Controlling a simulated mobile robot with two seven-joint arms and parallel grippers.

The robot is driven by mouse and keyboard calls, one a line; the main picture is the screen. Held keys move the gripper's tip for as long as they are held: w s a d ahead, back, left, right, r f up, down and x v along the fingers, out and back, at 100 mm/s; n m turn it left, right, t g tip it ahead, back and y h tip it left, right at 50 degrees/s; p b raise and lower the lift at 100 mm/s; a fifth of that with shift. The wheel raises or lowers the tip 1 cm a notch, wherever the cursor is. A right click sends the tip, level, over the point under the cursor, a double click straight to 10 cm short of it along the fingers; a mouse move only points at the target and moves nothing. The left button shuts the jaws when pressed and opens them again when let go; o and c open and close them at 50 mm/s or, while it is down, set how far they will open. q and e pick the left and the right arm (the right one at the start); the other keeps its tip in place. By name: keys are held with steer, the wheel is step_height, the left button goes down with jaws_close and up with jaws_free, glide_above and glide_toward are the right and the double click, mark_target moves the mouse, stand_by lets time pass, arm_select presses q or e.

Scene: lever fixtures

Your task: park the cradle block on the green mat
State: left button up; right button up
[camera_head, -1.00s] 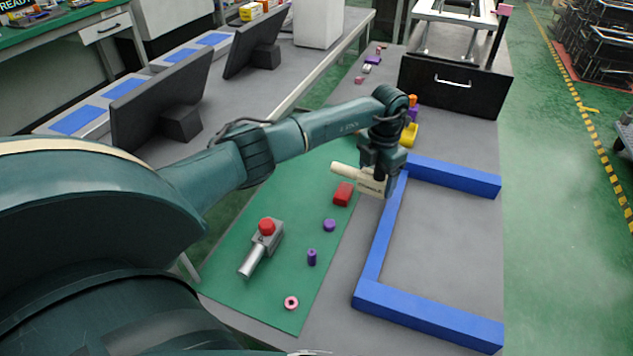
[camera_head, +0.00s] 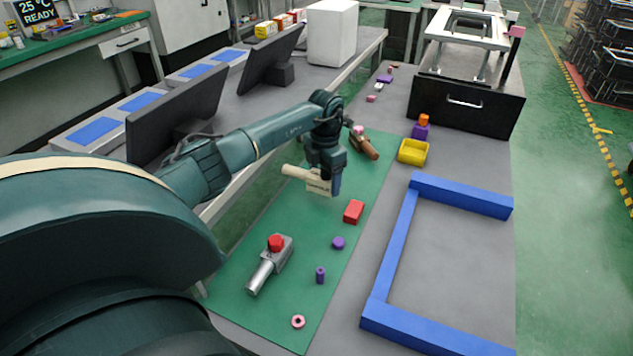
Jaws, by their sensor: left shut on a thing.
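The cream cradle block (camera_head: 318,187) has faint lettering on its face and a rounded handle pointing left. My left gripper (camera_head: 326,176) is shut on it from above, hiding part of it. The block shows over the green mat (camera_head: 270,217), left of the red block; I cannot tell whether it touches the mat. My right gripper is not in view.
On the mat are a grey lever fixture with a red knob (camera_head: 275,242), a red block (camera_head: 353,211), purple pieces (camera_head: 338,243), a pink ring (camera_head: 298,321) and a brown-handled piece (camera_head: 365,145).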

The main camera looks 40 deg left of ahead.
mark_target(316, 172)
arm_select(q)
steer(key=shift+s+a+f, duration=0.2)
steer(key=shift+a, duration=0.35)
steer(key=shift+s+a+f, duration=0.2)
steer(key=shift+a, duration=0.3)
step_height(316, 172, down, 3)
steer(key=shift+r+b, duration=0.15)
steer(key=shift+b, duration=0.15)
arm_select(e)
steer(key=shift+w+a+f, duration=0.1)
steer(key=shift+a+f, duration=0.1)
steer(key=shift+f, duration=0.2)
arm_select(q)
steer(key=o, duration=1)
steer(key=shift+r, duration=0.3)
step_height(316, 172, up, 7)
steer(key=shift+w+f+p, duration=0.1)
steer(key=shift+f+p, duration=0.05)
steer(key=shift+p, duration=0.5)
step_height(316, 172, up, 4)
steer(key=shift+f, duration=0.1)
steer(key=shift+r, duration=0.45)
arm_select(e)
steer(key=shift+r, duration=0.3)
